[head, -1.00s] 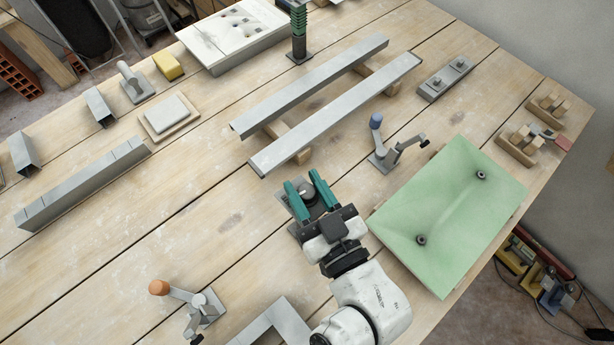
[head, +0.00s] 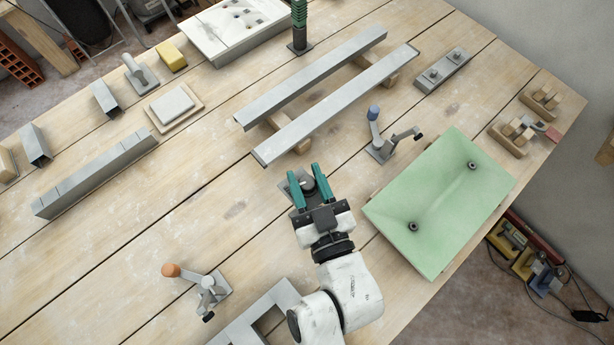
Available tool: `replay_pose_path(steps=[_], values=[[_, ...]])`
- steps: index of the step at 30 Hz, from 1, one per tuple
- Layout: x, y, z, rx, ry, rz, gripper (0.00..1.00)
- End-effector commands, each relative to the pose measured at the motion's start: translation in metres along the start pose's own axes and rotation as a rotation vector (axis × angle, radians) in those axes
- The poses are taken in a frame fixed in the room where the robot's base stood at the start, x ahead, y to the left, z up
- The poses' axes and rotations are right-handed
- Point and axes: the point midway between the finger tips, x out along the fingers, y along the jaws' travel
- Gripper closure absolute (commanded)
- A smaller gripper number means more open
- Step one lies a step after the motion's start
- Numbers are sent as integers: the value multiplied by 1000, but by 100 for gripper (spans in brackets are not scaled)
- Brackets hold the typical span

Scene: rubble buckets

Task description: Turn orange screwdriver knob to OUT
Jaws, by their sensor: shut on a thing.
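A round dark grey knob (head: 308,185) stands on a small metal plate (head: 284,188) near the middle of the bench. My gripper (head: 305,171), with two teal fingers, is over the plate and shut on this knob, one finger on each side. The fingers and wrist hide part of the knob and plate. I see no orange on the knob, and no OUT mark or pointer can be read. An orange ball-ended lever (head: 171,270) stands apart on a metal bracket at the lower left.
A blue-knobbed lever (head: 373,113) and a pale green panel (head: 440,200) are to the right. Two long metal bars (head: 335,106) lie beyond my gripper. A grey angled frame (head: 283,291) lies near my arm. Bare planks (head: 215,205) are clear on the left.

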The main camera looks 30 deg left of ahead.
Motion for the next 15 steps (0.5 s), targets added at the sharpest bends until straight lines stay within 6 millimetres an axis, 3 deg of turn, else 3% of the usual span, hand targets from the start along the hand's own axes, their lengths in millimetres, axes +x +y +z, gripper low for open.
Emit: replay_pose_path(steps=[1,2,3,7,15], values=[[0,0,2,0,-4,0,93],[0,0,2,0,-4,0,60],[0,0,2,0,-4,0,56],[0,0,1,0,-3,0,44],[-1,0,1,0,-2,-1,43]])
